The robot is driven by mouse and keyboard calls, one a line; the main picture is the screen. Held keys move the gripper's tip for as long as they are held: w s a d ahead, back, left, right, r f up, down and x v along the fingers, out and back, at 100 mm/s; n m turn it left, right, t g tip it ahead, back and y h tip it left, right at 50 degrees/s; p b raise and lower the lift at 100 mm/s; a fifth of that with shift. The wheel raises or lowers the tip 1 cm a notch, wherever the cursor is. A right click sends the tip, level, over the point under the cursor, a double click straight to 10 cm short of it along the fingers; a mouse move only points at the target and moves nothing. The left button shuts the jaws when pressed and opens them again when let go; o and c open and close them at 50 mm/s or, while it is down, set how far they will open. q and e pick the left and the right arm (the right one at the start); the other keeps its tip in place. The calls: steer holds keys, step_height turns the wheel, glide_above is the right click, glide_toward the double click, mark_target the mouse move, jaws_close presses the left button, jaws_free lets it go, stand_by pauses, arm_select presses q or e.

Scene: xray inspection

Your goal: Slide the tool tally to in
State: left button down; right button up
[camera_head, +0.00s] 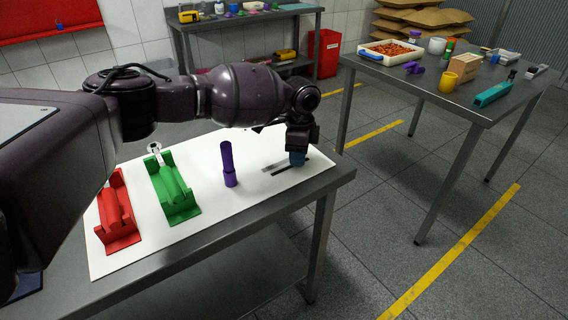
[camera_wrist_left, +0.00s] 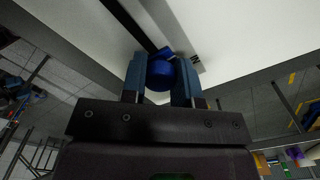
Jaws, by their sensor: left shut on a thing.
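The tool tally is a slider with a round blue knob (camera_wrist_left: 160,70) on a dark slot (camera_head: 288,168) in the white board (camera_head: 245,190). My left gripper (camera_head: 297,158) reaches down to the board's right end and is shut on the knob. In the left wrist view the two blue fingers of the left gripper (camera_wrist_left: 160,82) stand on either side of the knob. The slot runs away toward the upper left there, beside a grey strip with small dark marks. In the head view the gripper mostly hides the knob. My right gripper is not in view.
A purple upright cylinder (camera_head: 228,165), a green holder (camera_head: 178,192) and a red holder (camera_head: 118,220) stand on the board, left of the slot. The metal table's edge (camera_head: 335,180) is close to the gripper. Another table (camera_head: 465,110) with several objects stands at right.

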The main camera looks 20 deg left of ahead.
arm_select(q)
steer(key=shift+w+d+f+b, duration=0.25)
steer(key=shift+w+d+b, duration=0.1)
steer(key=shift+w+d, duration=0.45)
steer(key=shift+w+a+r, duration=0.1)
steer(key=shift+w+r, duration=0.05)
steer(key=shift+r, duration=0.2)
steer(key=c, duration=1.2)
jaws_free()
steer(key=shift+c, duration=0.2)
steer(key=o, duration=0.4)
steer(key=shift+w+f, duration=0.1)
steer(key=shift+w, duration=0.05)
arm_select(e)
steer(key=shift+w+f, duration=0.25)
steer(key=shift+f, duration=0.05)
arm_select(q)
step_height(320, 180, up, 11)
steer(key=shift+f+p, duration=0.1)
steer(key=shift+p, duration=0.75)
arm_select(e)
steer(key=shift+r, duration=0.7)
